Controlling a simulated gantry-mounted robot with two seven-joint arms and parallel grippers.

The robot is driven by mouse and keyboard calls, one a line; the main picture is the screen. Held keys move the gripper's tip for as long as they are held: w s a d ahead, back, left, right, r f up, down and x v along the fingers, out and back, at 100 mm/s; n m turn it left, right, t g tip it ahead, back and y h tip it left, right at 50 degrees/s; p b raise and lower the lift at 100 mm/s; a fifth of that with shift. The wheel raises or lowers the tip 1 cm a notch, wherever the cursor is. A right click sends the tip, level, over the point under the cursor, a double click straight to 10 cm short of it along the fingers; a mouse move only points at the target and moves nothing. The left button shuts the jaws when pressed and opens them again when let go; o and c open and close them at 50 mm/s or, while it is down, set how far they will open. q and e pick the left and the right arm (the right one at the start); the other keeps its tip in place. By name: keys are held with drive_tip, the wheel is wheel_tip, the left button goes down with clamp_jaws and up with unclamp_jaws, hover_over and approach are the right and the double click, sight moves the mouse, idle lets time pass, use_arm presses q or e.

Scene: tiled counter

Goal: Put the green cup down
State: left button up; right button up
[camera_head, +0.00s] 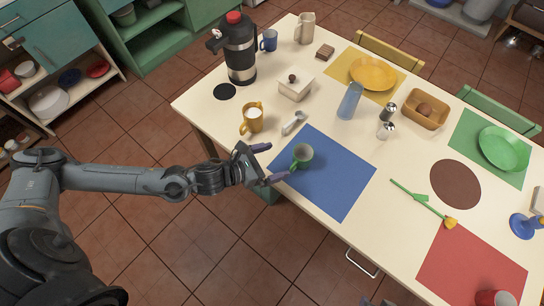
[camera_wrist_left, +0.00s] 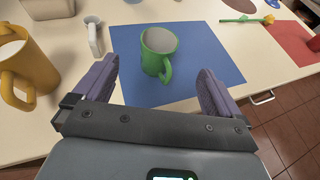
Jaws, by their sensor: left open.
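The green cup (camera_head: 302,156) stands upright on the blue placemat (camera_head: 335,188), near the mat's left side, with its handle towards my gripper. It also shows in the left wrist view (camera_wrist_left: 158,51), on the blue mat (camera_wrist_left: 215,62), with the handle facing the camera. My left gripper (camera_head: 267,164) is open just left of the cup, at the table's edge. In the left wrist view the two purple-grey fingers (camera_wrist_left: 157,88) are spread wide, with the cup ahead of them and nothing between the tips. My right gripper does not show in either view.
A yellow cup of milk (camera_head: 252,118) and a white scoop-like item (camera_head: 294,123) stand close to my left gripper. A blue glass (camera_head: 349,101), shakers (camera_head: 387,124) and a yellow flower (camera_head: 428,205) are beyond the mat. The blue mat's right part is clear.

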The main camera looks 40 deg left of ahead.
use_arm(q)
drive_tip(key=s+d+n+g+y, duration=0.1)
drive_tip(key=s+d+n+y, duration=0.15)
drive_tip(key=n, duration=0.75)
drive_tip(key=s+d+n+g+y, duration=0.1)
drive_tip(key=s+d+n, duration=0.15)
drive_tip(key=n, duration=0.75)
drive_tip(key=s+a+f+n+g+y, duration=0.1)
drive_tip(key=s+a+f+n+g, duration=0.1)
drive_tip(key=s+n, duration=0.4)
drive_tip(key=s+a+f+n+g+y, duration=0.1)
drive_tip(key=s+a+n+g, duration=0.3)
drive_tip(key=n, duration=0.9)
drive_tip(key=shift+s+f, duration=0.6)
drive_tip(key=shift+s, duration=0.45)
drive_tip(key=shift+a, duration=0.1)
wheel_tip(320, 180, up, 29)
drive_tip(key=p, duration=2.8)
drive_tip(key=shift+p, duration=0.4)
